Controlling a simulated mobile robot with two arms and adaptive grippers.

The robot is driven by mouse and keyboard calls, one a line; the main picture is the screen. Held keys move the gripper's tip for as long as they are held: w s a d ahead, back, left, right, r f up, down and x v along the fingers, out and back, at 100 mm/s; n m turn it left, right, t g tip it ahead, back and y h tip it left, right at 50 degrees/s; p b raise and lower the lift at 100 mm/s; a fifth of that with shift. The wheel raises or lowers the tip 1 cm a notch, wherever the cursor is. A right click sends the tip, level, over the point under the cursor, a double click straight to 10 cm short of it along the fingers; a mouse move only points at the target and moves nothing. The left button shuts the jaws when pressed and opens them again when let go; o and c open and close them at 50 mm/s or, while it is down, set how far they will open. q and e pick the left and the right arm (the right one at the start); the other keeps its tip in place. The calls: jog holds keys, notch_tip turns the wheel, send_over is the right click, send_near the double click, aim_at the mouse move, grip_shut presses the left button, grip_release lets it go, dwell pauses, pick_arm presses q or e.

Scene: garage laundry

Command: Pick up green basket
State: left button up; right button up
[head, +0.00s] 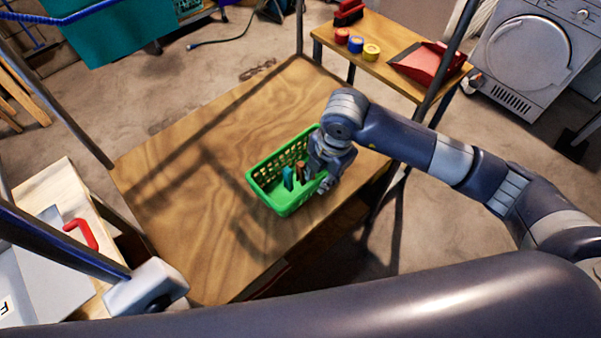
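The green basket (283,205) stands upright on the wooden board of a shelf, near its right front edge. It has lattice walls and an open top. Inside are a small teal item (288,178) and a brownish item (301,169), both partly hidden. My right gripper (326,176) reaches down at the basket's right end, over or against its rim, and covers part of that wall. The fingertips are small and dark, so I cannot tell whether they are apart or closed on the rim. My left gripper is not in view.
The wooden board (190,200) is bare left of the basket. Dark posts rise at its corners. A smaller wooden table (393,41) at the back holds tape rolls, a red brush and a red dustpan (428,63). A dryer (530,55) stands at the upper right.

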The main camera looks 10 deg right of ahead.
aim_at(316, 185)
jog(key=f, duration=0.2)
jog(key=f+p, duration=0.1)
jog(key=f, duration=0.1)
jog(key=w+a+f, duration=0.1)
jog(key=f, duration=0.1)
jog(key=shift+f+p, duration=0.15)
jog(key=shift+p, duration=0.15)
grip_shut()
